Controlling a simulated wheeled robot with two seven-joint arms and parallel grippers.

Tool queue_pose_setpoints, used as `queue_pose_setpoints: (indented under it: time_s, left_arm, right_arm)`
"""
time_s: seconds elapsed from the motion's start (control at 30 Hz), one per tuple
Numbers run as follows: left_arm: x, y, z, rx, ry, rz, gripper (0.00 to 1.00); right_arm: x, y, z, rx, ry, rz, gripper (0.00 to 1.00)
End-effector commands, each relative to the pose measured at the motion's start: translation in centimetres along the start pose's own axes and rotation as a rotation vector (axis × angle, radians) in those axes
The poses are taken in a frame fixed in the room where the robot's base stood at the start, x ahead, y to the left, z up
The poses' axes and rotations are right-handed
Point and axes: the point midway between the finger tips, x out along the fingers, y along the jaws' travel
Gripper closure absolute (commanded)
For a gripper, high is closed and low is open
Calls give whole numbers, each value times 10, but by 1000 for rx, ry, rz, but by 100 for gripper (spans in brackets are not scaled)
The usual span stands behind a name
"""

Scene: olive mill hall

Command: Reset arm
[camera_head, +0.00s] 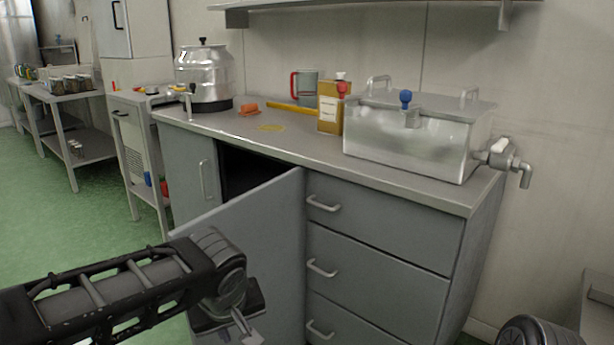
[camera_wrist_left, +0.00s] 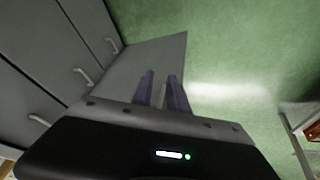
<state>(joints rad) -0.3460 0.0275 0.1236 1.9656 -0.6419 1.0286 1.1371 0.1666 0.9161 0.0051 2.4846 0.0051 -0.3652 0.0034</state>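My left arm comes in from the left in the head view. Its gripper (camera_head: 245,335) points down in front of the cabinet's open grey door (camera_head: 265,235), cut off by the bottom edge. In the left wrist view, the two purplish fingers (camera_wrist_left: 161,78) stand apart, with the door panel (camera_wrist_left: 150,55) behind them. A pale sliver shows low between them; I cannot tell whether it is a door handle or whether the fingers touch it. My right gripper is out of view; a dark rounded part at the bottom right of the head view looks like my right arm.
The counter (camera_head: 290,150) carries a steel urn (camera_head: 205,75), a yellow-brown can (camera_head: 328,108), a red-handled jug (camera_head: 305,87) and a steel tank (camera_head: 410,140) with a tap. Drawers (camera_head: 375,215) lie right of the door. Green floor is free at left.

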Motion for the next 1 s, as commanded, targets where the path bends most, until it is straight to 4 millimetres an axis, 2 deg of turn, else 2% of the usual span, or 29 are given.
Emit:
queue_pose_setpoints:
  time_s: [0.17, 0.27, 0.37, 0.4, 0.47, 0.5, 0.6, 0.63, 0.7, 0.8, 1.0]
  left_arm:
    - [33, 46, 24, 202, -26, 179, 80]
    - [66, 69, 46, 313, -46, 290, 80]
    - [120, 84, 80, 403, -66, 406, 80]
    - [146, 83, 97, 424, -71, 444, 80]
    - [188, 72, 125, 430, -75, 477, 80]
    - [213, 60, 142, 422, -77, 481, 80]
    - [258, 23, 184, 382, -102, 448, 80]
    - [268, 12, 196, 368, -115, 434, 80]
    - [285, -12, 223, 329, -154, 399, 80]
    - [301, -41, 261, 270, -229, 350, 80]
    - [314, -87, 333, 184, -402, 280, 80]
  right_arm:
    - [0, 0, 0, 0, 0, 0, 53]
    - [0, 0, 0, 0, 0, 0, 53]
    - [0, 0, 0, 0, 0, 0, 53]
    - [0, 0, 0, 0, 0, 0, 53]
    - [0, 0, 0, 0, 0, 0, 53]
    - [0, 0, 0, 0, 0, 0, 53]
    - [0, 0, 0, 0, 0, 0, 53]
    - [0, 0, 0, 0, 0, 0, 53]
    - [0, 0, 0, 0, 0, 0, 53]
    - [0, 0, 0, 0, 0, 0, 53]
    - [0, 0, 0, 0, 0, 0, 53]
